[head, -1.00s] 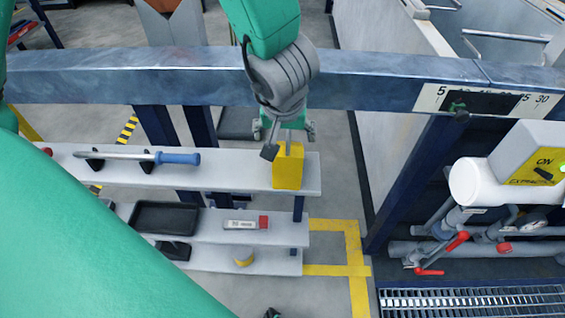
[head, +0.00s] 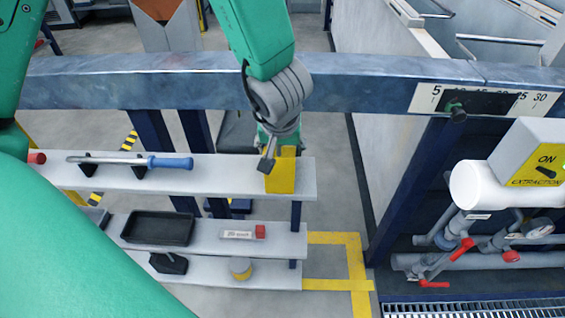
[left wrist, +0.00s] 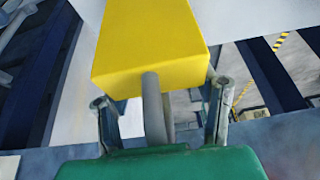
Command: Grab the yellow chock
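The yellow chock (head: 280,172) stands on the top grey shelf near its right end. A grey rod with a dark block at its end sticks out beside its top. In the left wrist view the chock (left wrist: 150,42) fills the upper middle, with the grey rod (left wrist: 154,112) in front of it. My left gripper (left wrist: 162,95) is open, with one finger on each side of the rod and apart from it. In the head view my left gripper (head: 279,140) is at the chock's top, its fingers mostly hidden. My right gripper is not in view.
A blue-handled tool (head: 130,162) rests on black holders left along the top shelf (head: 225,180). Lower shelves carry a black tray (head: 158,228) and small items. A blue-grey beam (head: 370,92) crosses above the shelves. An extraction box (head: 532,160) is at the right.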

